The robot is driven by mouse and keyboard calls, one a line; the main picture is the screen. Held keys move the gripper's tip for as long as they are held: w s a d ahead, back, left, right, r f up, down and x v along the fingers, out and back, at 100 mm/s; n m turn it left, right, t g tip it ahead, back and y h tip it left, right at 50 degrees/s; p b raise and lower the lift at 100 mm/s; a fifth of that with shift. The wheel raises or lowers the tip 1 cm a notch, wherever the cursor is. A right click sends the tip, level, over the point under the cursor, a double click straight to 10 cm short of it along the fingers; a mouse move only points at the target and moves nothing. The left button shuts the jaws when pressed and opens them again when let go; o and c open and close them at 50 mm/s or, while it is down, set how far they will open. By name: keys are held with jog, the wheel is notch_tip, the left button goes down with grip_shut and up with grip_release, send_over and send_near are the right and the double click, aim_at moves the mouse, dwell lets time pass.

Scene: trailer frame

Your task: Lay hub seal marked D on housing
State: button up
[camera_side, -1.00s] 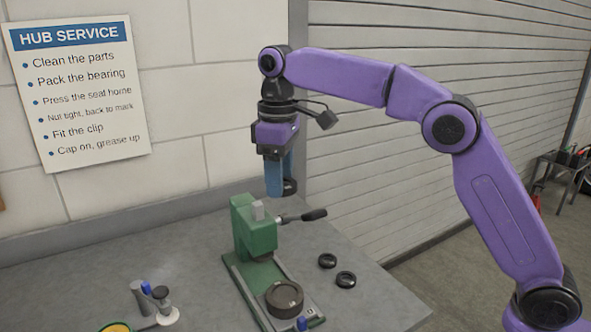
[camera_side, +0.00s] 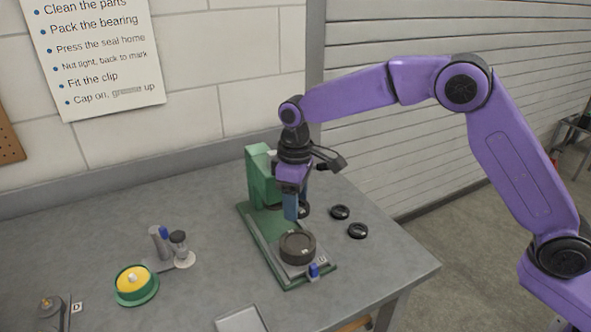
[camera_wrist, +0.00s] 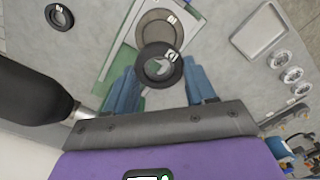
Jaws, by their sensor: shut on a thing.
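My gripper (camera_side: 296,212) is shut on a black ring-shaped hub seal (camera_wrist: 160,65), which sits between the blue fingers in the wrist view. The seal carries a small white mark whose letter I cannot read for certain. In the side view the held seal (camera_side: 305,210) is mostly hidden behind the fingers. The housing (camera_side: 298,247) is a dark round part on the green press's base, just in front of and below my gripper. In the wrist view the housing (camera_wrist: 157,27) shows beyond the seal and is partly covered by it; the two appear apart.
The green press (camera_side: 260,178) stands right behind my gripper. Two black rings (camera_side: 340,212) (camera_side: 357,230) lie to the right. A blue-tipped piece (camera_side: 314,270) is at the base's front. A yellow-filled green dish (camera_side: 134,282) and a grey tray (camera_side: 241,320) are on the table.

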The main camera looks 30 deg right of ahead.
aim_at(296, 242)
jog(key=shift+f, duration=4.15)
jog(key=shift+f, duration=0.5)
jog(key=o, duration=1.4)
jog(key=shift+r, duration=0.1)
notch_tip(296, 242, up, 7)
dwell(0.8)
